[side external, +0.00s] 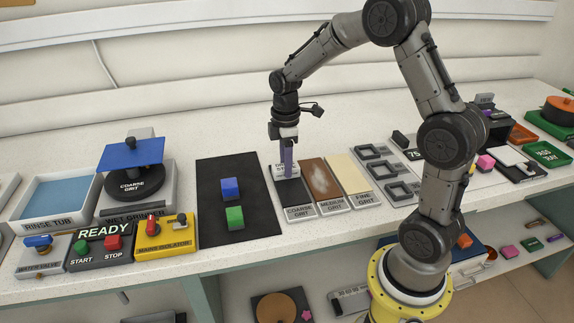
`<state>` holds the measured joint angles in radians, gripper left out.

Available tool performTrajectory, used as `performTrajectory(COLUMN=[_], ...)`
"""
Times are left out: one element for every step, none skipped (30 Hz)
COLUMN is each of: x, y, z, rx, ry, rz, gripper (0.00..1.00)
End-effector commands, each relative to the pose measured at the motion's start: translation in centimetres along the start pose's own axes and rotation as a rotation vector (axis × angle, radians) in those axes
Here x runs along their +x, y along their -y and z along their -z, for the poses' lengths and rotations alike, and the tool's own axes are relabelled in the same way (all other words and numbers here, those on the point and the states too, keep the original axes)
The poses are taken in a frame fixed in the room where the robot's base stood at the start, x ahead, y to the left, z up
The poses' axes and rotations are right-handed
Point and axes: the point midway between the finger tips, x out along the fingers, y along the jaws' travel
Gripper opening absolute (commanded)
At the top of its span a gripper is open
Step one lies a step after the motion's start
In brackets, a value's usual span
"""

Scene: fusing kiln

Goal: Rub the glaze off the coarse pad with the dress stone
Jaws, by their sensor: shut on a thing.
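My gripper (287,142) points down over the far end of the coarse pad. It is shut on a slim upright purple-grey bar, which I take to be the dress stone (288,160). The coarse pad (293,192) is a dark grey strip with a "COARSE GRIT" label at its near end. The stone's lower end is at the pad's far end; whether it touches the surface is too small to tell. A white label there is partly covered by the stone.
The brown, pale-patched medium pad (320,180) and cream fine pad (348,172) lie right of the coarse pad. A black mat (235,168) at left carries a blue block (230,187) and green block (235,217). The wet grinder (133,180) stands farther left.

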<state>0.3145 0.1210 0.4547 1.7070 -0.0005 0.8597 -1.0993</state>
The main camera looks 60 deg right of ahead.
Motion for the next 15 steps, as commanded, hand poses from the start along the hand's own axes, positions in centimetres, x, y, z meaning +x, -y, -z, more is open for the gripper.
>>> performTrajectory(x=[0.0,0.0,0.0,0.0,0.0,0.0,0.0,0.0,0.0,0.0,0.0,0.0,0.0,0.0,-0.1], y=[-0.3,-0.4,-0.7,-0.9,-1.1,-1.4,-1.6,-1.8,-2.1,-2.2,-2.3,-2.4,-2.4,-2.4,-2.2], z=[0.0,0.0,0.0,0.0,0.0,0.0,0.0,0.0,0.0,0.0,0.0,0.0,0.0,0.0,0.0], rx=[0.001,0.001,0.001,0.001,0.001,0.001,0.001,0.001,0.001,0.001,0.001,0.001,0.001,0.0,0.0], ry=[0.0,0.0,0.0,0.0,0.0,-0.001,-0.001,0.0,0.0,0.0,0.0,0.0,0.0,0.0,-0.001], rz=[0.0,0.0,-0.001,-0.001,-0.001,-0.001,-0.001,-0.001,-0.001,-0.001,-0.001,-0.001,-0.001,-0.001,-0.001], gripper=[0.0,0.0,0.0,0.0,0.0,0.0,0.0,0.0,0.0,0.0,0.0,0.0,0.0,0.0,0.0])
